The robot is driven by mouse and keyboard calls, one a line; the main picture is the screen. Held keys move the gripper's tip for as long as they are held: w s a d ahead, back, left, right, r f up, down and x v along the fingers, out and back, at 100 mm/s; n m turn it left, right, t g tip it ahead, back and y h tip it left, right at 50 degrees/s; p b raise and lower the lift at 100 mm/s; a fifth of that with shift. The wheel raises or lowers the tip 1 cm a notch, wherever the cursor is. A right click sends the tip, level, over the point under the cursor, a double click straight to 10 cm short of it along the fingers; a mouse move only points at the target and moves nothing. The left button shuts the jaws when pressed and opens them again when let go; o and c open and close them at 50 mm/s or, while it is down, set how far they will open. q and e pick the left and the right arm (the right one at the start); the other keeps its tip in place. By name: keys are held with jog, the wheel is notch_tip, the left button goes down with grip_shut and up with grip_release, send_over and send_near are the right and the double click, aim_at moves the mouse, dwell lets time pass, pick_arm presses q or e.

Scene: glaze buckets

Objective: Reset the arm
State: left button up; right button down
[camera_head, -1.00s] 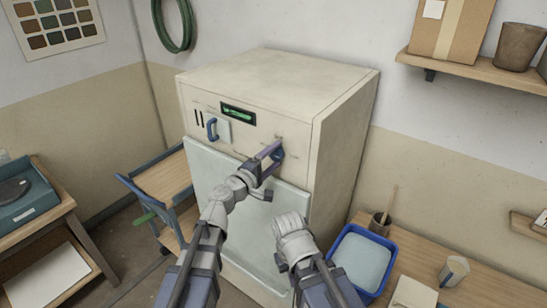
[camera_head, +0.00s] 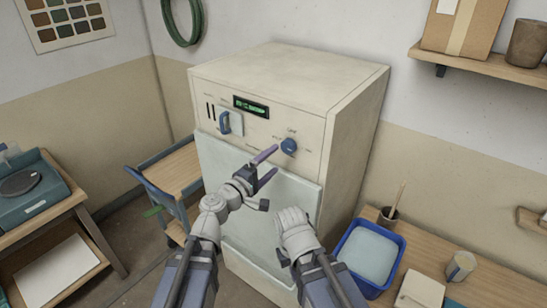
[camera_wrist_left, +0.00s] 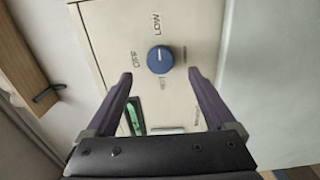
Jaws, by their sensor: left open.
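My left gripper (camera_head: 271,162) is open and empty in front of the cream cabinet (camera_head: 340,110), just below and left of its blue round knob (camera_head: 289,147). In the left wrist view the knob (camera_wrist_left: 160,60) shows beyond my two spread fingertips (camera_wrist_left: 159,76), with a gap on each side. The labels OFF and LOW show around it, and a pale mark on the knob appears to face LOW. My right arm is low in the middle of the head view. Its gripper fingers do not show.
A blue handle (camera_head: 224,122) and a lit green display (camera_head: 251,106) are on the cabinet front. A blue-framed cart (camera_head: 170,172) stands at its left. A shelf (camera_head: 490,66) hangs above right.

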dwell(0.3)
pick_arm(q)
jog(key=s+a+f+m+g+y, duration=0.1)
jog(key=s+f+m+g, duration=0.25)
jog(key=f, duration=0.35)
jog(key=s+f+m+g+y, duration=0.2)
jog(key=s+f+m+g, duration=0.1)
jog(key=f+m+g, duration=0.3)
jog(key=s+a+f+m+g+y, duration=0.1)
jog(key=s+a+f+g+y, duration=0.1)
jog(key=s+a+f+y, duration=0.4)
jog(key=s+a+f+g+y, duration=0.1)
jog(key=s+a+f+g, duration=0.15)
jog(key=a, duration=0.65)
jog(key=s+d+f+m+y+b, duration=0.1)
jog(key=s+d+f+m, duration=0.1)
jog(key=d, duration=0.3)
jog(key=s+d+f+m+b, duration=0.2)
jog(key=s+d, duration=0.2)
jog(key=d, duration=0.2)
jog(key=shift+s+g+y, duration=0.25)
jog(key=shift+g+y, duration=0.15)
